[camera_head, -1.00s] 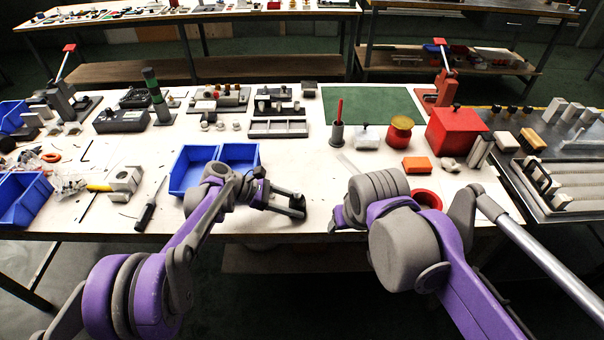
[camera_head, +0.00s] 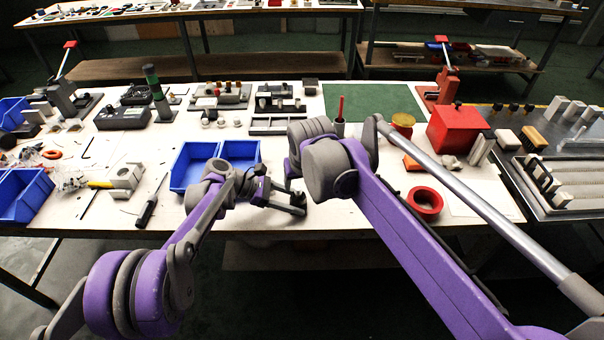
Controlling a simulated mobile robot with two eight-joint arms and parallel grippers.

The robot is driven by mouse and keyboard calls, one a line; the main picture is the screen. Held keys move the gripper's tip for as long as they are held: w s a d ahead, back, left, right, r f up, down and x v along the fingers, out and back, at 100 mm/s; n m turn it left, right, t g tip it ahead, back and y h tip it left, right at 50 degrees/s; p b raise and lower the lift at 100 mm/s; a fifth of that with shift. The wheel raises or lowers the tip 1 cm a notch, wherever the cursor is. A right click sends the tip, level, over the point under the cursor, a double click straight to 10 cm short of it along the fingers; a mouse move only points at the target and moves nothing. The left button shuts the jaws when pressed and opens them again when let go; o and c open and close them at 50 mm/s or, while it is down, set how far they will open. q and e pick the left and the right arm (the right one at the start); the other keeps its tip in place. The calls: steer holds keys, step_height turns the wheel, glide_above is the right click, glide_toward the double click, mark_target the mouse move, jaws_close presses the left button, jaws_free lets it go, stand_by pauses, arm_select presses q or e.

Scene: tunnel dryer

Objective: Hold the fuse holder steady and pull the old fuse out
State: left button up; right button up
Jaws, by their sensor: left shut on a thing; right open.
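My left gripper (camera_head: 292,200) is low over the front part of the white bench, right of the blue bins. It is shut on a small dark thing at its fingertips; that is likely the fuse holder, but it is too small and covered to make out. The old fuse cannot be told apart in this view. My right gripper (camera_head: 291,168) is just behind and above the left one, close to it. It is open, mostly hidden by its own purple and grey arm, and I cannot tell whether it touches anything.
Two blue bins (camera_head: 193,167) stand left of my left gripper. A screwdriver (camera_head: 148,208) lies farther left. A red ring (camera_head: 425,203) and a red box (camera_head: 457,128) are on the right. A green mat (camera_head: 372,101) lies at the back. The front strip between bins and ring is mostly clear.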

mark_target(298, 189)
steer(key=shift+x, duration=2.35)
jaws_close()
